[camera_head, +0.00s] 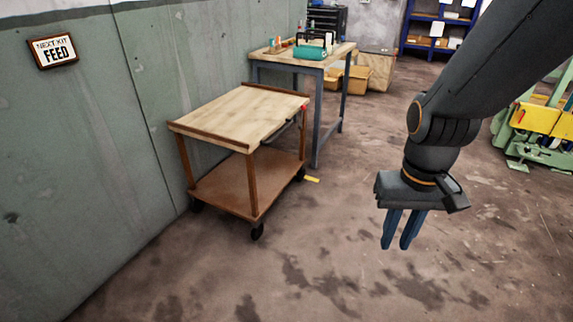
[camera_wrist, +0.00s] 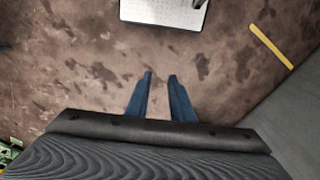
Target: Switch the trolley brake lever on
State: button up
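The trolley (camera_head: 245,115) stands left of centre in the head view, near the green wall. It has a pale wooden top with brown rims, a brown lower shelf and black casters. A small red part (camera_head: 304,107) shows at the top's far right corner, beside a dark bar under the right edge. It may be the brake lever; its setting is too small to tell. My gripper (camera_head: 396,246) hangs right of the trolley, well apart from it, fingers down.
A workbench (camera_head: 302,57) with a teal item (camera_head: 310,51) stands behind the trolley. Yellow bins (camera_head: 350,78) lie beyond it. Green-and-yellow equipment (camera_head: 540,120) stands at the right. A yellow floor strip (camera_head: 312,179) lies by the trolley. The floor between trolley and gripper is clear.

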aim_at(303, 107)
jog(key=z, duration=0.15)
jog(key=i, duration=1.2)
jog(key=u, duration=0.25)
jog(key=i, duration=1.85)
jog(key=u, duration=0.6)
